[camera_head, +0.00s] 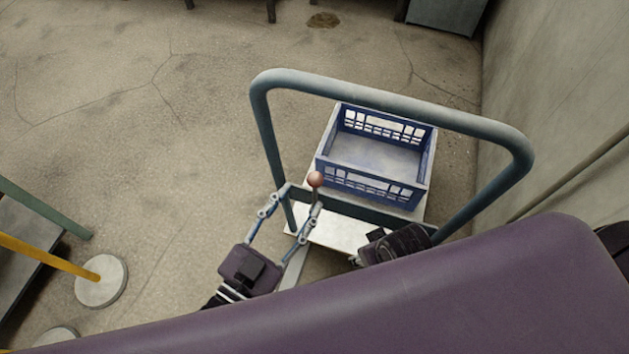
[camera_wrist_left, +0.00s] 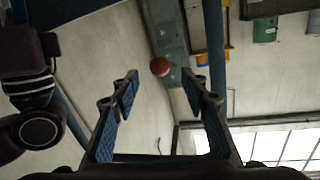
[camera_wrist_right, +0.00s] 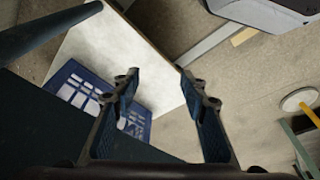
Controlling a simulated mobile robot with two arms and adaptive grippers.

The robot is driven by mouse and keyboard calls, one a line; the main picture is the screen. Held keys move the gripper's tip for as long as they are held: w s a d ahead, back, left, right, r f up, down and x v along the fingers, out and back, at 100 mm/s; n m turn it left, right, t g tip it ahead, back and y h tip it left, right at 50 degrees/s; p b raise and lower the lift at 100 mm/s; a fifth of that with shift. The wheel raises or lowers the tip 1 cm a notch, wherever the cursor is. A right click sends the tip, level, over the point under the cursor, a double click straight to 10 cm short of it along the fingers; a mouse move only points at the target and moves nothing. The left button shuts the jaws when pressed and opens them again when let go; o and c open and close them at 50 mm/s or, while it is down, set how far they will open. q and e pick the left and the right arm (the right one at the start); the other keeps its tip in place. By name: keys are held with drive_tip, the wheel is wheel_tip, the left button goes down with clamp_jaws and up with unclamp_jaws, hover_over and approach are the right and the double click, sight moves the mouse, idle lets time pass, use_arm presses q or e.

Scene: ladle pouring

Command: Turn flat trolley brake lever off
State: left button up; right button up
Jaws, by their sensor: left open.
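The flat trolley has a teal tube handle (camera_head: 390,98) and a pale platform (camera_head: 335,232). Its brake lever has a round red knob (camera_head: 315,180), close to the handle's lower left; the lever's stem is mostly hidden. My left gripper (camera_head: 292,207) is open and empty, with its fingers up near the knob. In the left wrist view the knob (camera_wrist_left: 159,67) appears between the two fingertips and a little beyond them. My right gripper (camera_wrist_right: 162,82) is open and empty above the platform's edge; in the head view it is mostly hidden behind my purple body.
A blue crate (camera_head: 427,175) stands on the platform behind the handle. A wall (camera_head: 560,110) runs along the right. A yellow post with a round base (camera_head: 101,281) and a green-framed rack (camera_head: 45,208) are at the left. The floor at upper left is mostly clear.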

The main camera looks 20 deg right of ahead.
sight(311, 186)
use_arm(q)
drive_tip(key=x, duration=0.7)
drive_tip(key=shift+d+f+b, duration=0.1)
drive_tip(key=shift+b, duration=0.25)
use_arm(e)
drive_tip(key=v, duration=0.3)
drive_tip(key=shift+w, duration=0.25)
use_arm(q)
drive_tip(key=shift+c, duration=0.3)
clamp_jaws()
